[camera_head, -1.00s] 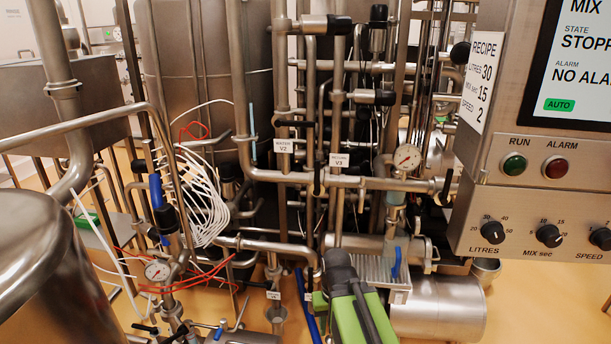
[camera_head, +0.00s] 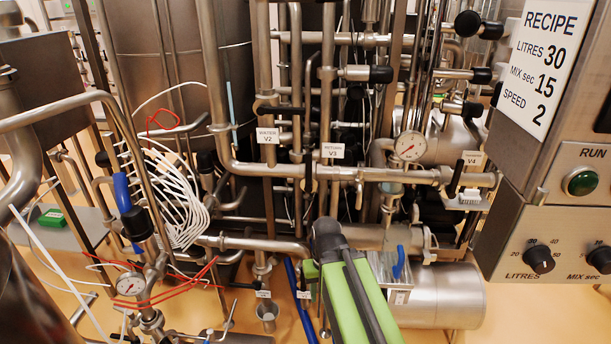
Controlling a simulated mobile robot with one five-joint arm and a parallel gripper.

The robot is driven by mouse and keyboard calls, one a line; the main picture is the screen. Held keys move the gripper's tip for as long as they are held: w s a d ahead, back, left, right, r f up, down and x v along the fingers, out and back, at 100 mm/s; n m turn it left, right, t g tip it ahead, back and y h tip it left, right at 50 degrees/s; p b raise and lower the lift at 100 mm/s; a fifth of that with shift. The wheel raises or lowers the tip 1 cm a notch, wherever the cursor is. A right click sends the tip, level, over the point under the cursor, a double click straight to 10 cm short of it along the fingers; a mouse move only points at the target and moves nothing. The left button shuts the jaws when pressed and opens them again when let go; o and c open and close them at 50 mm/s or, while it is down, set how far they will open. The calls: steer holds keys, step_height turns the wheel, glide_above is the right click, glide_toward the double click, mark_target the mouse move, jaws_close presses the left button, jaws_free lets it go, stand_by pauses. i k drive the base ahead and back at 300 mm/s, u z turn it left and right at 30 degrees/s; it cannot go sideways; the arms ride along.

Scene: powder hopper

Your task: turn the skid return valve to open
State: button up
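The skid return valve carries a white tag reading RETURN V3 (camera_head: 332,151) on the pipework in the middle. A black lever (camera_head: 308,178) hangs upright just left of and below this tag, at the horizontal steel pipe; I cannot tell for sure that it is the V3 handle. My green and black arm (camera_head: 352,290) rises from the bottom, its dark top end below the tag and in front of the lower pipes. My gripper's fingers do not show. No contact between my arm and the valve can be seen.
The WATER V2 tag (camera_head: 267,136) is to the left, the V4 tag (camera_head: 473,158) to the right. A pressure gauge (camera_head: 409,147) sits between V3 and V4. The control panel (camera_head: 556,225) fills the right side. White hoses (camera_head: 180,205) and a steel cylinder (camera_head: 440,295) flank my arm.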

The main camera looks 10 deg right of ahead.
mark_target(308, 186)
steer(key=u, duration=5.6)
steer(key=i, duration=0.1)
steer(key=z, duration=3.1)
steer(key=k, duration=0.95)
steer(key=z, duration=1.15)
steer(key=i, duration=1)
steer(key=u, duration=0.1)
